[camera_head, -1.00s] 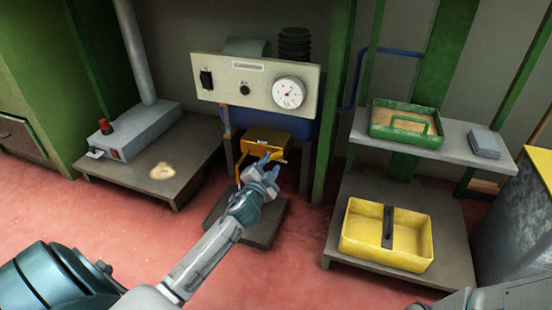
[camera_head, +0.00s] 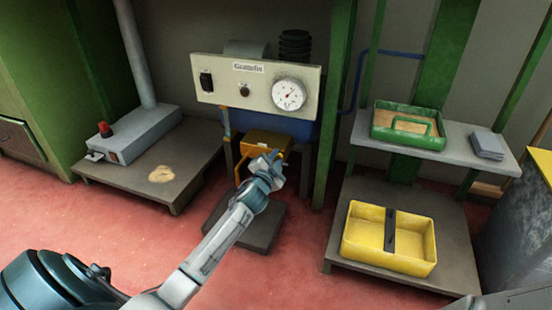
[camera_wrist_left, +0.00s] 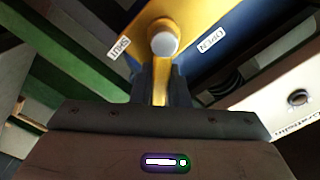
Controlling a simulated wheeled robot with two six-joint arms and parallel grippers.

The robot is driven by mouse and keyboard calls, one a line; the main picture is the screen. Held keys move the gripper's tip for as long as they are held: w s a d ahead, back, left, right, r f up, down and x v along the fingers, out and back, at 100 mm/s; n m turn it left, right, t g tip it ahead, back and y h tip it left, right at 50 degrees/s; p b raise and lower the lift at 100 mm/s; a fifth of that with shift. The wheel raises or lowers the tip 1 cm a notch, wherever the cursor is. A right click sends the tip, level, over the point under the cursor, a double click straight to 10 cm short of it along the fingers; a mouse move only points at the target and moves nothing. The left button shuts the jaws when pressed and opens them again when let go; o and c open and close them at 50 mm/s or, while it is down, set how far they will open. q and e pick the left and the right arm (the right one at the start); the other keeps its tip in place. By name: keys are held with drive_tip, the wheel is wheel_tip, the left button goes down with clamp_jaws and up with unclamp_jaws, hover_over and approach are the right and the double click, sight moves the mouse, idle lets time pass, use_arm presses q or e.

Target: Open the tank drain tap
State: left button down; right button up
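The drain tap's yellow box (camera_head: 268,138) is under the grey control panel, in front of a blue tank (camera_head: 300,134). In the left wrist view its yellow face (camera_wrist_left: 145,22) carries a round grey pivot (camera_wrist_left: 164,43), a SHUT label (camera_wrist_left: 118,47) on the left and an OPEN label (camera_wrist_left: 212,38) on the right. A yellow lever (camera_wrist_left: 160,88) runs from the pivot down between my fingers. My left gripper (camera_head: 272,158) is at the front of the box, its dark fingers (camera_wrist_left: 161,78) close against both sides of the lever. My right gripper is out of view.
The control panel (camera_head: 222,88) with a dial (camera_head: 289,94) hangs above the box. A low grey bench (camera_head: 195,163) is on the left. On the right are a yellow tray (camera_head: 345,240) and a green tray (camera_head: 376,127). A dark plate (camera_head: 262,235) lies on the red floor below.

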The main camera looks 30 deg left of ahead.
use_arm(q)
drive_tip(key=shift+n, duration=0.3)
drive_tip(key=n, duration=0.2)
drive_tip(key=a+n, duration=0.1)
drive_tip(key=shift+s+a+r+n+b, duration=0.1)
drive_tip(key=shift+s+r+n+b, duration=0.05)
drive_tip(key=shift+r+n+b, duration=0.2)
drive_tip(key=n, duration=0.1)
drive_tip(key=a+n, duration=0.1)
drive_tip(key=n, duration=0.1)
drive_tip(key=n+b, duration=0.1)
drive_tip(key=n, duration=0.1)
drive_tip(key=shift+s+a+r+n, duration=0.2)
drive_tip(key=shift+a+r+n, duration=0.05)
drive_tip(key=shift+a, duration=0.1)
drive_tip(key=c, duration=1.4)
unclamp_jaws()
drive_tip(key=shift+s, duration=0.1)
drive_tip(key=p+v, duration=0.3)
drive_tip(key=v, duration=0.7)
drive_tip(key=shift+s, duration=0.35)
